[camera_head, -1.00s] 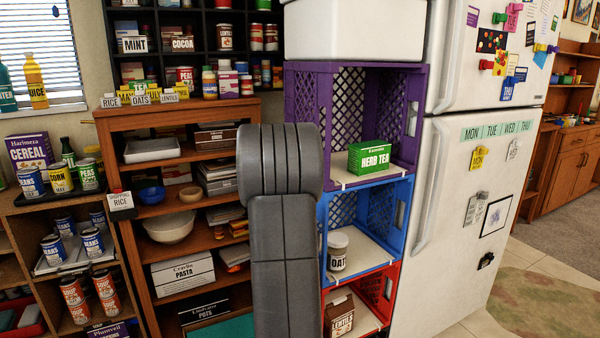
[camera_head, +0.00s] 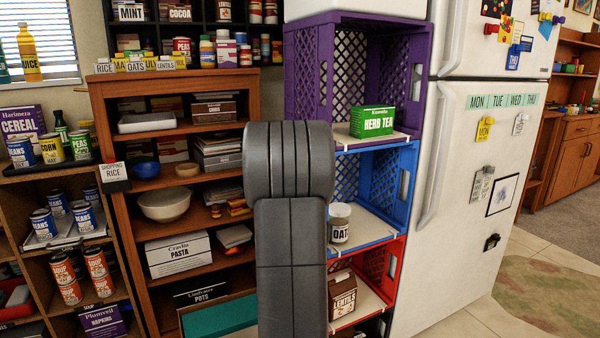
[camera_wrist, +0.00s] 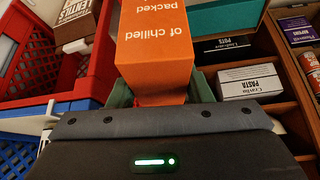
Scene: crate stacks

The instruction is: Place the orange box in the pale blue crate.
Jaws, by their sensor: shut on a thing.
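The orange box (camera_wrist: 155,55) shows in the wrist view, with upside-down white lettering. My gripper (camera_wrist: 162,100) is shut on its near end. The box and gripper do not show in the head view, where my grey arm link fills the middle. I cannot make out a clearly pale blue crate. The stack in the head view has a whitish bin (camera_head: 355,8) on top, then a purple crate (camera_head: 303,75), a stronger blue crate (camera_head: 385,175) and a red crate (camera_head: 385,270). The red crate (camera_wrist: 70,85) and blue crate (camera_wrist: 75,112) also show at left in the wrist view.
A green herb tea box (camera_head: 372,122) sits in the purple crate, an oats jar (camera_head: 339,222) in the blue one and a lentils box (camera_head: 342,295) in the red one. A white fridge (camera_head: 465,200) stands right of the stack. A wooden shelf (camera_head: 100,105) stands left.

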